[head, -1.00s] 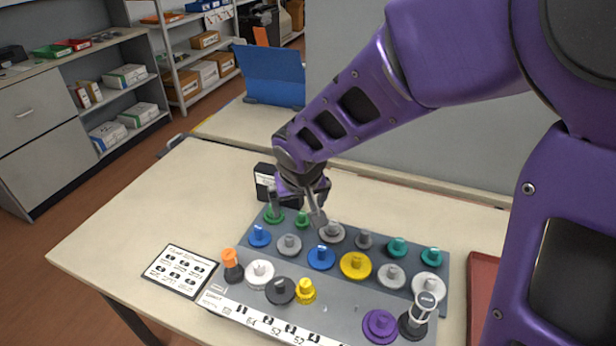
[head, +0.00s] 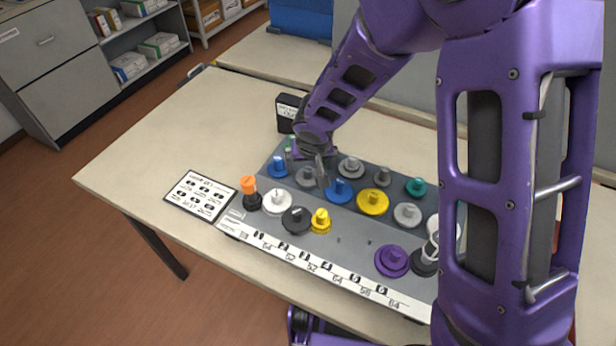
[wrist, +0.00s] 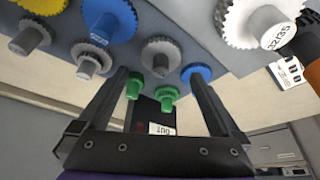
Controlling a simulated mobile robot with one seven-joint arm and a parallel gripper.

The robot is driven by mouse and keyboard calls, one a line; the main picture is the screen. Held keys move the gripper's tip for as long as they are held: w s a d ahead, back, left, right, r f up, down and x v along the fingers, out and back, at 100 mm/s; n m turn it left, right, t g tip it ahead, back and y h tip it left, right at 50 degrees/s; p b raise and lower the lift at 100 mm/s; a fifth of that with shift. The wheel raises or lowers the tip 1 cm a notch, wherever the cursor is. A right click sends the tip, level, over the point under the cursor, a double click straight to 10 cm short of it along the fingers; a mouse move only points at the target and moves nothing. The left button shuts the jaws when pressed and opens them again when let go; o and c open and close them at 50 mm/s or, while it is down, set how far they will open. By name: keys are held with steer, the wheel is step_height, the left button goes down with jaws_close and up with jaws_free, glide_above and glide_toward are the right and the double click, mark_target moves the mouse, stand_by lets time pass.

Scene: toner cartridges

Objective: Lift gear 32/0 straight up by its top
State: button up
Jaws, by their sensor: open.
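Several toothed gears with raised hubs stand on a grey board (head: 345,238). I cannot read 32/0 on any of them. My gripper (head: 306,172) is open and empty, pointing down over the board's back left. A grey gear (head: 306,179) is just below and in front of it, partly covered by a finger. In the wrist view my gripper's (wrist: 158,76) fingers frame this grey gear (wrist: 160,50) and two green gears (wrist: 168,98) (wrist: 134,88). A blue gear (wrist: 197,72) is by the right finger. I see no contact.
Blue (head: 340,191), yellow (head: 373,202), white (head: 277,202), dark grey (head: 296,221) and purple (head: 391,261) gears stand close around. An orange-topped piece (head: 249,186) is at the left. A label card (head: 200,196) and black box (head: 287,112) lie off the board. The table's left is clear.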

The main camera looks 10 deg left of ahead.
mark_target(308, 170)
steer(key=b+x, duration=0.1)
steer(key=x, duration=0.4)
steer(key=shift+a+f, duration=0.1)
steer(key=c, duration=1.2)
